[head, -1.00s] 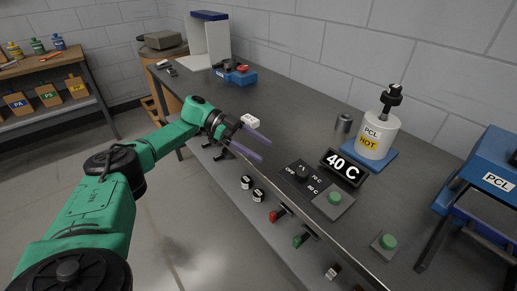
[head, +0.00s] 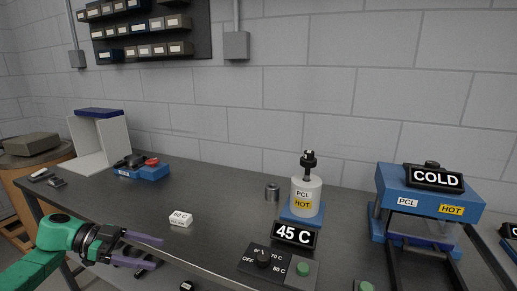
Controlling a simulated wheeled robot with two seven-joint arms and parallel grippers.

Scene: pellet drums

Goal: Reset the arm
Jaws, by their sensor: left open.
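My left arm comes in from the lower left in the head view. My left gripper (head: 151,252) is open and empty, its two purple fingers apart beside the front edge of the dark bench (head: 215,245). A small white block (head: 180,219) with lettering lies on the bench beyond the fingers, apart from them. My right gripper is not in view.
A white drum (head: 306,196) labelled PCL HOT stands behind a display (head: 294,235) reading 45 C. A dial panel (head: 262,261) is in front. A blue press (head: 428,192) with a COLD sign stands right. A blue tool holder (head: 143,170) is at back left.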

